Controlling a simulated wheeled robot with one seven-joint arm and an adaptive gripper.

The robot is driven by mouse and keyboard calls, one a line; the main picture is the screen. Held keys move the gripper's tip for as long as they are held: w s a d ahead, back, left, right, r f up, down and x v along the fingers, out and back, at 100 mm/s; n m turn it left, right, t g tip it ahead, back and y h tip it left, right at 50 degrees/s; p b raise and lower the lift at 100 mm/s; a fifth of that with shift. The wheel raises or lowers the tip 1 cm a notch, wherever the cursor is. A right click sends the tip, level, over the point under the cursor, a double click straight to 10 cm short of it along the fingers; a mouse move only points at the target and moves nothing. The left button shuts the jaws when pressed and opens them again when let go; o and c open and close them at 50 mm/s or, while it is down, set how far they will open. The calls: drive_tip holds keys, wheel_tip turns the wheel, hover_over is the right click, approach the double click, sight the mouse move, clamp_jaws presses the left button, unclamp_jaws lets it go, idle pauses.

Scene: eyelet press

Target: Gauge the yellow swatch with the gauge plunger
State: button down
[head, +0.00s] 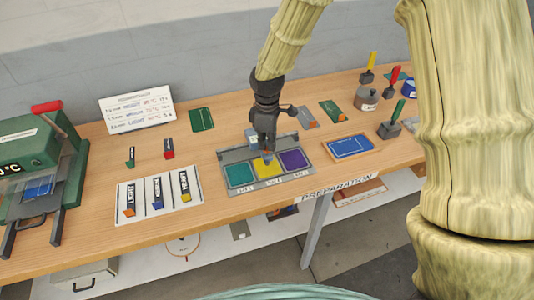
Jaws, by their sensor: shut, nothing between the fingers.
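The yellow swatch (270,169) lies in the middle slot of a grey tray (224,158), between a teal swatch (240,174) and a purple swatch (294,160). My gripper (266,147) is shut and empty, pointing down just above the far edge of the yellow swatch. A small bluish gauge part (252,134) shows beside and behind the gripper. The gauge plunger cannot be told apart clearly there. The gripper hides part of the gauge and the far edge of the swatch. Contact between gripper and plunger cannot be told.
A white card marked LIGHT, MEDIUM and HEAVY (138,203) lies left of the tray. A green press (45,150) with a red handle stands far left. A blue framed panel (349,147) and several colored-handled tools, including a green-handled one (392,125), are to the right.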

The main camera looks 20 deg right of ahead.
sight(267, 149)
drive_tip(key=shift+f, duration=0.65)
drive_tip(key=shift+r, duration=0.2)
idle(0.4)
drive_tip(key=shift+r+p, duration=2.7)
drive_tip(key=shift+r, duration=0.7)
drive_tip(key=shift+a, duration=0.1)
